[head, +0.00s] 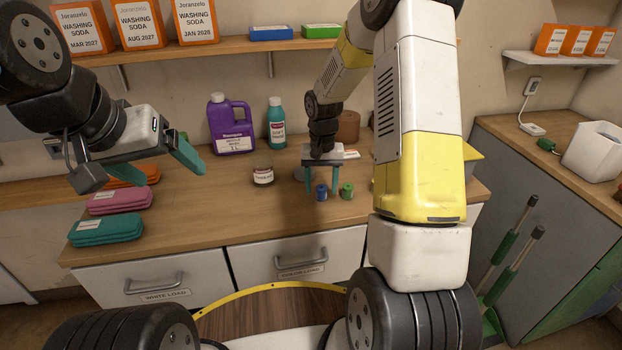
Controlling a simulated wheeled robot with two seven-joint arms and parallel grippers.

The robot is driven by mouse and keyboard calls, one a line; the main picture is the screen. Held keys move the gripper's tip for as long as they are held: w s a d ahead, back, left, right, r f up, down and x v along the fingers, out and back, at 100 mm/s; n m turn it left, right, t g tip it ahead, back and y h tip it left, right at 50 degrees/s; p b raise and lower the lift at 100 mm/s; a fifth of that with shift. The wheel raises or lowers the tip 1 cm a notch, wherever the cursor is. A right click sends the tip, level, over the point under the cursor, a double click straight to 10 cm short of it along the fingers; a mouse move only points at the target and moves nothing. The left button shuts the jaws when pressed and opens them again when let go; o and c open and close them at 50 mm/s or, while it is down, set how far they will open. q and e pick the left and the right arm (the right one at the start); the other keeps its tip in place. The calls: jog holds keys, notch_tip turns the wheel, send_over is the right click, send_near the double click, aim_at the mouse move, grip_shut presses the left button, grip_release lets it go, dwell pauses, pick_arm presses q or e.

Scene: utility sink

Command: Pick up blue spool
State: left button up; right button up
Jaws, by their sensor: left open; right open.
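The small blue spool (321,193) stands on the wooden counter near its front edge. A green spool (347,191) stands just to its right. My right gripper (322,188) is open and points down, with its teal fingers close to the blue spool. In this view the spool shows between the two fingers, a little nearer the counter's front; I cannot tell whether they touch it. My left gripper (138,172) is open and empty, raised at the left above the folded cloths.
Behind the spools are a glass jar (263,174), a purple jug (230,126), a teal bottle (276,124) and a brown pot (348,126). The counter (220,215) is clear between cloths and spools.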

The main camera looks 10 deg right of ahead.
jog(key=shift+f, duration=0.8)
grip_shut()
jog(key=shift+r, duration=0.15)
